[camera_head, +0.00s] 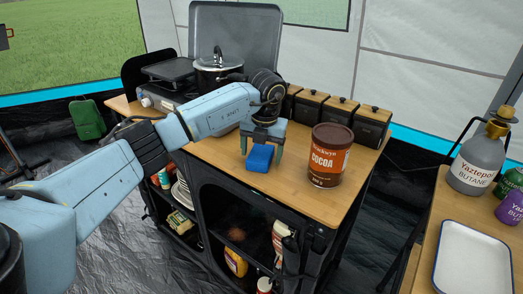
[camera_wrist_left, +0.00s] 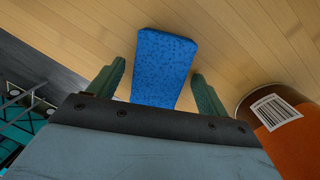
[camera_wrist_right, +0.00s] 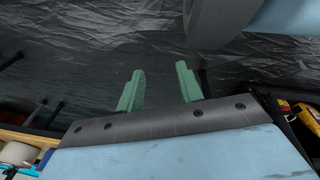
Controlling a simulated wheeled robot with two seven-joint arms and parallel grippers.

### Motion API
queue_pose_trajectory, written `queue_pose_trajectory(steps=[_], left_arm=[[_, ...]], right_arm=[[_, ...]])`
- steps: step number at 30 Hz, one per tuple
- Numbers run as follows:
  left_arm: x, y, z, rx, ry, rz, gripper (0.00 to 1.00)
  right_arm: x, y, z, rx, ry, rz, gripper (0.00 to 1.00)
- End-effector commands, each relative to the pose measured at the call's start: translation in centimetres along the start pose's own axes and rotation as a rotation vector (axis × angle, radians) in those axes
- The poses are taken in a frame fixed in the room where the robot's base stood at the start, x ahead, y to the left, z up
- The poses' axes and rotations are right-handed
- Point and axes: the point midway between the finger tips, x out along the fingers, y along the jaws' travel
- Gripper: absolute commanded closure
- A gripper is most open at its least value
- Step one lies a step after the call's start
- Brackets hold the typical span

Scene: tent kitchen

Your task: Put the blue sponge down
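The blue sponge (camera_head: 260,158) is on the wooden counter (camera_head: 215,153), near its front edge. My left gripper (camera_head: 263,148) is right above and around it, pointing down. In the left wrist view the sponge (camera_wrist_left: 163,65) lies between the two green fingers of the left gripper (camera_wrist_left: 160,85), with a gap on each side, so the gripper is open. The sponge appears to rest on the wood. My right gripper (camera_wrist_right: 160,88) is open and empty in the right wrist view, with dark floor sheeting behind it.
A cocoa tin (camera_head: 329,155) stands close to the right of the sponge. Several dark canisters (camera_head: 340,113) line the counter's back. A pot (camera_head: 218,70) sits on the stove behind my left arm. A white tray (camera_head: 472,262) and butane bottle (camera_head: 478,160) stand on another table at right.

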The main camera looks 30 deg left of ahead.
Motion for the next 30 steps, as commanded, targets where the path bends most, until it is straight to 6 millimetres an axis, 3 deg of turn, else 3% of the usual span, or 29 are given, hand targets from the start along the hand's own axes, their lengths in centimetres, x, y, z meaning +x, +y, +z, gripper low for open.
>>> queue_pose_trajectory(steps=[11, 24, 30], left_arm=[[-0.9, 0.0, 0.1, 0.0, -0.002, 0.0, 0.22], [-9.7, 0.0, 0.1, 0.0, -0.003, 0.0, 0.22], [-11.9, 0.0, 0.1, 0.001, -0.001, 0.0, 0.22]], right_arm=[[-0.2, 0.1, 0.0, -0.001, 0.006, 0.0, 0.64], [0.9, -0.5, 5.1, -0.02, -0.032, -0.01, 0.64], [1.1, -0.6, 6.2, -0.025, -0.037, -0.011, 0.64]])
